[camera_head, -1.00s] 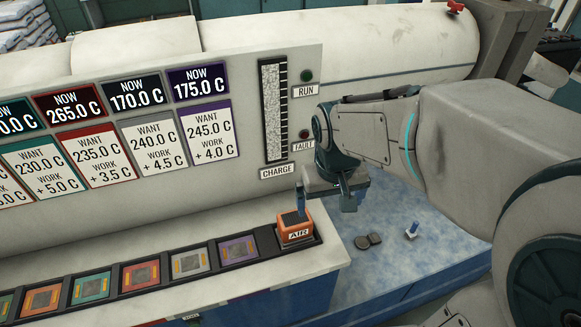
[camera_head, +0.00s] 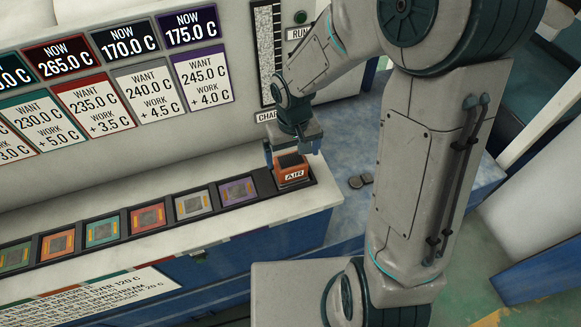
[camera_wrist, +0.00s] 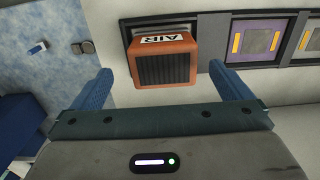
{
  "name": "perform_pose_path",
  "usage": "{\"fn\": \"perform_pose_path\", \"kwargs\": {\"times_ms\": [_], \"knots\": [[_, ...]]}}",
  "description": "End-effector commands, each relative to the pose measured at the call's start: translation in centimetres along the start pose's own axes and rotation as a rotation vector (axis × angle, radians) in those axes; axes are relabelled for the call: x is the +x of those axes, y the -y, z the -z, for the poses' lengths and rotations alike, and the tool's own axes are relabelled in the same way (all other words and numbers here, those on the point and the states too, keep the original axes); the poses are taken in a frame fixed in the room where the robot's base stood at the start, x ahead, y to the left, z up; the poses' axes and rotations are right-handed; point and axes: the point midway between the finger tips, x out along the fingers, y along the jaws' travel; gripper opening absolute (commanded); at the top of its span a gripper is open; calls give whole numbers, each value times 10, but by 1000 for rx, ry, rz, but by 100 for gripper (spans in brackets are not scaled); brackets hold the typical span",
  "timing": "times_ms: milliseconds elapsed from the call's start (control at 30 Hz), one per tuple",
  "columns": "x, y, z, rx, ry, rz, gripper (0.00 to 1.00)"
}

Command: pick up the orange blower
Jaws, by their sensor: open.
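The orange blower (camera_head: 292,172), a small box marked AIR with a dark grille on top, sits in the last slot at the right end of the ledge. My gripper (camera_head: 292,153) is open, pointing down just above and around the blower's far side. In the wrist view the blower (camera_wrist: 163,62) lies ahead, between the lines of the two spread blue fingers (camera_wrist: 163,84). The fingers are empty, and I cannot tell from these views how far above the blower they are.
A row of coloured tiles in dark frames, with a purple one (camera_head: 237,192) nearest the blower, runs left along the ledge (camera_head: 280,207). The panel with temperature cards (camera_head: 203,73) rises behind. Small dark round pieces (camera_head: 357,181) lie on the blue surface to the right.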

Motion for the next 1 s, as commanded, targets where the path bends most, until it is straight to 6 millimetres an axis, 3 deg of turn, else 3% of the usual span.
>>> {"fn": "perform_pose_path", "kwargs": {"times_ms": [233,600,900,1000], "knots": [[14,1,1,-1,2,1,98],[54,4,4,-1,1,0,98],[56,4,4,1,-1,0,98],[56,4,4,1,-1,0,70]]}}
